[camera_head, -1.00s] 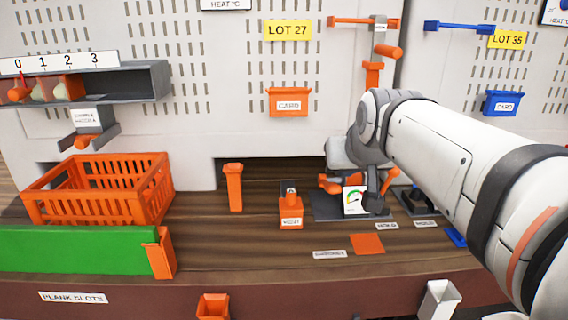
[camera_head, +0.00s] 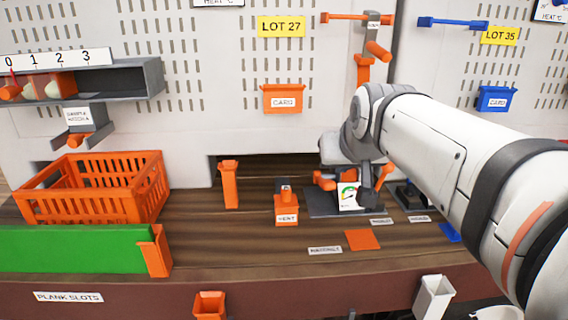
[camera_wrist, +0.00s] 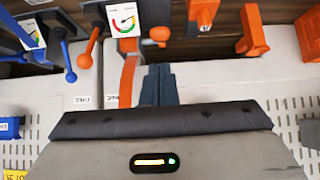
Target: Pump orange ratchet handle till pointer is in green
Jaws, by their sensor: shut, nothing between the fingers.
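The white gauge (camera_head: 349,196) with a coloured arc stands on a dark base on the bench. It also shows in the wrist view (camera_wrist: 124,20), where its thin pointer is too small to read surely against the green. An orange lever (camera_head: 386,175) rises right of the gauge; an orange lever with a ball end (camera_wrist: 91,42) shows beside the gauge in the wrist view. Another orange knob (camera_wrist: 160,35) is on the gauge's other side; I cannot tell which is the ratchet handle. My gripper (camera_wrist: 158,72) is shut and empty, close to that knob; contact is unclear. My arm partly hides this area.
An orange crate (camera_head: 30,205) and a green plank (camera_head: 75,250) are at left. An orange post (camera_head: 230,185) and an orange vent block (camera_head: 286,212) stand left of the gauge. Blue levers (camera_wrist: 69,60) are beside it in the wrist view. The bench front is mostly clear.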

